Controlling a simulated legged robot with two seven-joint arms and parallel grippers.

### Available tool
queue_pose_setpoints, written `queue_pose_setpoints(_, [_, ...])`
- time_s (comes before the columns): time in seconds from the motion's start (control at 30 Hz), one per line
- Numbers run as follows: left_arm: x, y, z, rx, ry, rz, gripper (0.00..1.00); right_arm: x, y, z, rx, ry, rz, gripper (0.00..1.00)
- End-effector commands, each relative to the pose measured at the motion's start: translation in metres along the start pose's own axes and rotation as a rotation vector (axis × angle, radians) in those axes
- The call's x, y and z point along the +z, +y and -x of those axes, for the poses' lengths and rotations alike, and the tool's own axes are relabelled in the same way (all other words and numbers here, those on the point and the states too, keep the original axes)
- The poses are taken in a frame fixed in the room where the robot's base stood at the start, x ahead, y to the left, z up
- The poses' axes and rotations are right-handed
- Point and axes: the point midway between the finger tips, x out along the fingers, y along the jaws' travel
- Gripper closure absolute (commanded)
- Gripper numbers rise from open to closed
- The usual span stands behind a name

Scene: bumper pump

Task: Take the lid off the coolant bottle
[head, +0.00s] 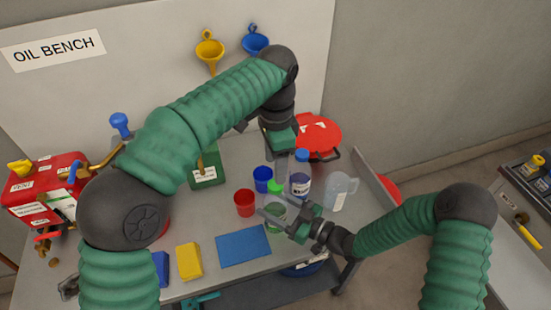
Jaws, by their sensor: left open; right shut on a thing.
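The bottle with green contents (276,224), which I take as the coolant bottle, stands on the bench near its front right. Its green lid (275,188) is on top. My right gripper (273,217) comes from the right and is shut on the bottle's body, its fingers partly covering it. My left gripper (283,168) points down from above and is open, its fingertips close over the green lid. I cannot tell whether they touch the lid.
A blue-capped bottle (300,184), a clear jug (340,192), a blue cup (262,179) and a red cup (244,203) stand close by. A red round container (318,134) is behind. A blue mat (243,247) and a yellow block (189,261) lie in front.

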Motion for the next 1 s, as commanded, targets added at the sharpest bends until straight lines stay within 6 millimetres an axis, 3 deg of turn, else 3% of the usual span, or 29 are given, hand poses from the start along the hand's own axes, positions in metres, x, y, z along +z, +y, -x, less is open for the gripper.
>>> queue_pose_setpoints(0.33, [0.001,0.001,-0.060,0.002,-0.002,0.005,0.45,0.001,0.000,0.000,0.001,-0.001,-0.001,1.00])
queue_pose_setpoints(0.67, [0.000,0.000,-0.069,0.000,0.000,0.006,0.45,0.001,0.000,0.000,0.001,-0.001,-0.001,1.00])
queue_pose_setpoints(1.0, [0.000,0.000,-0.069,0.000,0.000,0.006,0.87,0.001,0.000,0.000,0.001,-0.001,-0.001,1.00])
